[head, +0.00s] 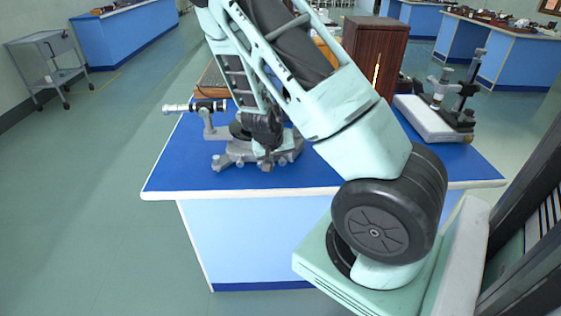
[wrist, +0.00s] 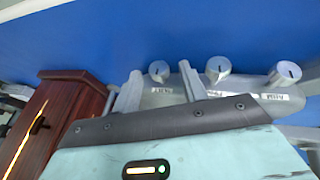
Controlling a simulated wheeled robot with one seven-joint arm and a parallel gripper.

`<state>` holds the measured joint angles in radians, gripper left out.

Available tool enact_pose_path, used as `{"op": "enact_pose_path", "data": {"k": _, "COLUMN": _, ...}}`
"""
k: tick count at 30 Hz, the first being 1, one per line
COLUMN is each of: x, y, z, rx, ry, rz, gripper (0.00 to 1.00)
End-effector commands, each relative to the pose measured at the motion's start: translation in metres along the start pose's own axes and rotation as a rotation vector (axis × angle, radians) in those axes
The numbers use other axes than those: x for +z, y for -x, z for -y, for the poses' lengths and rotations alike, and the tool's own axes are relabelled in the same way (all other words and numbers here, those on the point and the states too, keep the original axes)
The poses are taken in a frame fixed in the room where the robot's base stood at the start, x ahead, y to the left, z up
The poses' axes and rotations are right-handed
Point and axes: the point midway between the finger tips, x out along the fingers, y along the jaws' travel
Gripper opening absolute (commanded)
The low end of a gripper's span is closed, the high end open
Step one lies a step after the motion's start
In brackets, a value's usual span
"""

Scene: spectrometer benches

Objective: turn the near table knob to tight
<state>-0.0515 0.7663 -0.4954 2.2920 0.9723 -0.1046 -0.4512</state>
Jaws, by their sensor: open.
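The grey spectrometer (head: 222,158) stands on the blue bench top in the head view, partly hidden by my arm. In the wrist view a row of pale round knobs stands along its base: a left knob (wrist: 159,68), a middle knob (wrist: 218,66) and a right knob (wrist: 284,72), each with a dark mark. Small labels sit by them, too small to read surely. I cannot tell which is the near table knob. My gripper (wrist: 160,74) is open, its two grey fingers either side of the left knob in the picture. Contact cannot be told.
A dark wooden box (head: 376,52) stands behind my arm on the bench and shows at left in the wrist view (wrist: 60,110). Another instrument on a white base (head: 428,118) stands at the bench's right. The bench's front left (head: 175,180) is clear.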

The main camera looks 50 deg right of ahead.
Motion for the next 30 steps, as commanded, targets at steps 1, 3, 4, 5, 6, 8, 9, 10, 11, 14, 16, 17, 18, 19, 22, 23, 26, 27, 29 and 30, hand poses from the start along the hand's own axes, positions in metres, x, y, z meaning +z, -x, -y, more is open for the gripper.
{"op": "enact_pose_path", "data": {"k": 1, "x": 0.0, "y": -0.0008, "z": 0.0001, "rx": 0.0, "ry": 0.0, "rz": 0.0, "gripper": 0.43}}
{"op": "enact_pose_path", "data": {"k": 3, "x": 0.0, "y": -0.0007, "z": 0.0002, "rx": 0.0, "ry": 0.0, "rz": 0.0, "gripper": 0.43}}
{"op": "enact_pose_path", "data": {"k": 4, "x": 0.0, "y": -0.0006, "z": 0.0002, "rx": 0.0, "ry": 0.001, "rz": 0.0, "gripper": 0.43}}
{"op": "enact_pose_path", "data": {"k": 5, "x": 0.0, "y": -0.0005, "z": 0.0002, "rx": 0.0, "ry": 0.001, "rz": 0.0, "gripper": 0.43}}
{"op": "enact_pose_path", "data": {"k": 6, "x": 0.0, "y": -0.0005, "z": 0.0002, "rx": 0.0, "ry": 0.0, "rz": 0.0, "gripper": 0.43}}
{"op": "enact_pose_path", "data": {"k": 8, "x": 0.0, "y": -0.0005, "z": 0.0002, "rx": 0.0, "ry": 0.0, "rz": 0.0, "gripper": 0.37}}
{"op": "enact_pose_path", "data": {"k": 9, "x": 0.0001, "y": -0.0005, "z": 0.0002, "rx": 0.0, "ry": 0.0, "rz": 0.0, "gripper": 0.26}}
{"op": "enact_pose_path", "data": {"k": 10, "x": 0.0001, "y": -0.0005, "z": 0.0002, "rx": 0.0, "ry": 0.0, "rz": 0.0, "gripper": 0.18}}
{"op": "enact_pose_path", "data": {"k": 11, "x": 0.0001, "y": -0.0004, "z": 0.0002, "rx": 0.0, "ry": 0.0, "rz": 0.0, "gripper": 0.1}}
{"op": "enact_pose_path", "data": {"k": 14, "x": 0.0001, "y": -0.0004, "z": 0.0002, "rx": 0.0, "ry": 0.0, "rz": 0.0, "gripper": 0.0}}
{"op": "enact_pose_path", "data": {"k": 16, "x": 0.0002, "y": -0.0005, "z": 0.0002, "rx": -0.001, "ry": 0.0, "rz": 0.0, "gripper": 0.0}}
{"op": "enact_pose_path", "data": {"k": 17, "x": 0.0002, "y": -0.0007, "z": 0.0003, "rx": -0.001, "ry": -0.001, "rz": 0.0, "gripper": 0.0}}
{"op": "enact_pose_path", "data": {"k": 18, "x": 0.0003, "y": -0.001, "z": 0.0003, "rx": -0.003, "ry": -0.002, "rz": 0.0, "gripper": 0.0}}
{"op": "enact_pose_path", "data": {"k": 19, "x": 0.0005, "y": -0.0014, "z": 0.0003, "rx": -0.005, "ry": -0.003, "rz": 0.0, "gripper": 0.0}}
{"op": "enact_pose_path", "data": {"k": 22, "x": 0.0009, "y": -0.0028, "z": 0.0003, "rx": -0.018, "ry": -0.01, "rz": 0.0, "gripper": 0.0}}
{"op": "enact_pose_path", "data": {"k": 23, "x": 0.001, "y": -0.0033, "z": 0.0003, "rx": -0.024, "ry": -0.013, "rz": 0.0, "gripper": 0.0}}
{"op": "enact_pose_path", "data": {"k": 26, "x": 0.0019, "y": -0.0052, "z": 0.0, "rx": -0.05, "ry": -0.025, "rz": 0.0, "gripper": 0.0}}
{"op": "enact_pose_path", "data": {"k": 27, "x": 0.002, "y": -0.006, "z": -0.0004, "rx": -0.064, "ry": -0.031, "rz": -0.001, "gripper": 0.0}}
{"op": "enact_pose_path", "data": {"k": 29, "x": 0.0022, "y": -0.0071, "z": -0.0006, "rx": -0.088, "ry": -0.042, "rz": -0.001, "gripper": 0.0}}
{"op": "enact_pose_path", "data": {"k": 30, "x": 0.0025, "y": -0.008, "z": -0.001, "rx": -0.105, "ry": -0.048, "rz": -0.002, "gripper": 0.0}}
